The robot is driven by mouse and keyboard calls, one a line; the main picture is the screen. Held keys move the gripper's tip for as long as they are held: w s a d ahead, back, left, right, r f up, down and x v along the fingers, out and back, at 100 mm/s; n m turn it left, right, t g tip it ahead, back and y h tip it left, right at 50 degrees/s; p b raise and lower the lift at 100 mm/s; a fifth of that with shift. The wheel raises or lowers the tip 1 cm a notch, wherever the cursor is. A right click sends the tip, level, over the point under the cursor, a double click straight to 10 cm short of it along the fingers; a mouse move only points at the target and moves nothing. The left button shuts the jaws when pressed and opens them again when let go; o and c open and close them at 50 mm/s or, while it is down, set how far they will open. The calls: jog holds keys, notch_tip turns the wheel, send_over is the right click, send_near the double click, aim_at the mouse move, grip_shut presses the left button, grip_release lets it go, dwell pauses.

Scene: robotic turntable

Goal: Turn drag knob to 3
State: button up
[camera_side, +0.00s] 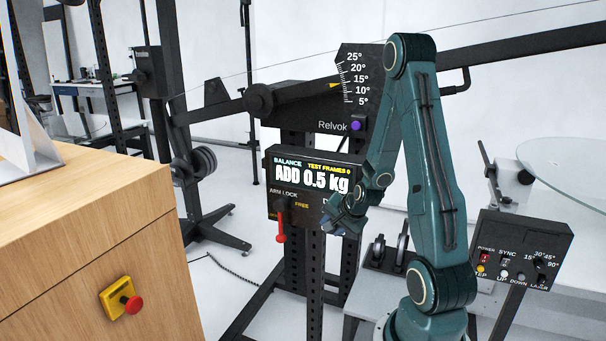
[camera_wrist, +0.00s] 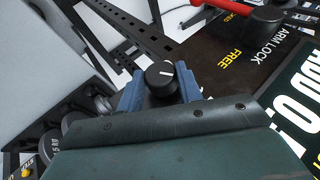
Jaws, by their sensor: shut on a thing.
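The drag knob (camera_wrist: 161,72) is a black round knob with a white pointer line, clear in the wrist view. My gripper (camera_wrist: 161,88) has its blue fingers on both sides of this knob and is shut on it. In the side view my gripper (camera_side: 334,222) is at the lower right of the balance panel (camera_side: 274,163) and covers the knob there. The panel label beside it shows only a "D", the rest hidden. The scale numbers around the knob are not visible in either view, so I cannot tell its setting.
The panel screen (camera_side: 312,179) reads "ADD 0.5 kg" and "TEST FRAMES 0". A red arm-lock lever (camera_side: 281,228) hangs left of my gripper. A purple button (camera_side: 356,126) is above. A control box (camera_side: 522,250) stands right, and a wooden cabinet (camera_side: 90,210) left.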

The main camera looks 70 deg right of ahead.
aim_at(336, 157)
dwell(0.4)
jog(key=o, duration=1)
jog(key=shift+r, duration=0.1)
jog(key=shift+r, duration=9.9)
